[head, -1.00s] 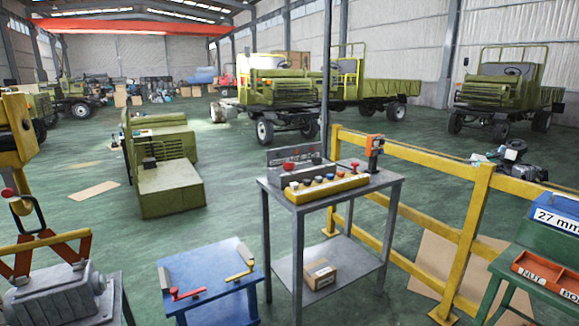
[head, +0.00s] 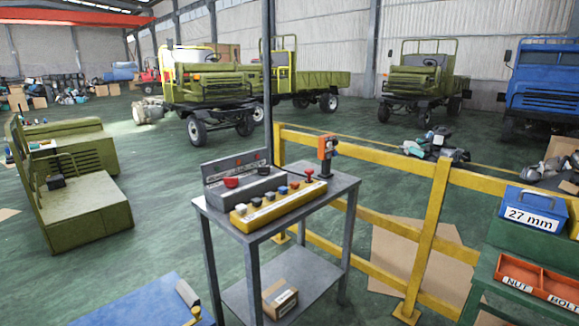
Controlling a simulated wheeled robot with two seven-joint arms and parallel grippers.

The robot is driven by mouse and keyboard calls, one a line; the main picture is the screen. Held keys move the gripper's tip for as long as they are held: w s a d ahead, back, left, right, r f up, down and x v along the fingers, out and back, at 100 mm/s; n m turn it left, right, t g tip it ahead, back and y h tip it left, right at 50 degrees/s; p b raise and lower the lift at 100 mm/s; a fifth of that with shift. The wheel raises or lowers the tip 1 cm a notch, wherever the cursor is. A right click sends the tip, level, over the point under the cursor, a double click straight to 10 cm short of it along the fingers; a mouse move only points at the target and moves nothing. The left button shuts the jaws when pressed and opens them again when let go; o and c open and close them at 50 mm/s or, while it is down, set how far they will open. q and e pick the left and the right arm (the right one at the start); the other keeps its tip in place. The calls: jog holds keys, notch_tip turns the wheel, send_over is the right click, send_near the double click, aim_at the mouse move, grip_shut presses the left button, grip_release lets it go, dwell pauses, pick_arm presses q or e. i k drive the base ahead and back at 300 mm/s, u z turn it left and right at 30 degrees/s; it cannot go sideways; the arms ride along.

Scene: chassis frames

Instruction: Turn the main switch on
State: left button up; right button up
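A grey metal stand (head: 277,229) is in the middle of the head view. An orange-and-grey device (head: 326,152) stands at the stand's back right corner. I cannot tell which of these is the main switch or how it is set. Neither of my grippers is in view.
A yellow railing (head: 432,235) runs behind and right of the stand. A blue table (head: 135,303) is at the front left. A green bench at right carries a blue 27 mm box (head: 533,209) and a red nut-and-bolt tray (head: 540,282). A cardboard box (head: 280,297) lies on the stand's lower shelf.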

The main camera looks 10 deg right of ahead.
aim_at(230, 182)
jog(key=z, duration=0.5)
jog(key=i, duration=1.3)
jog(key=z, duration=0.25)
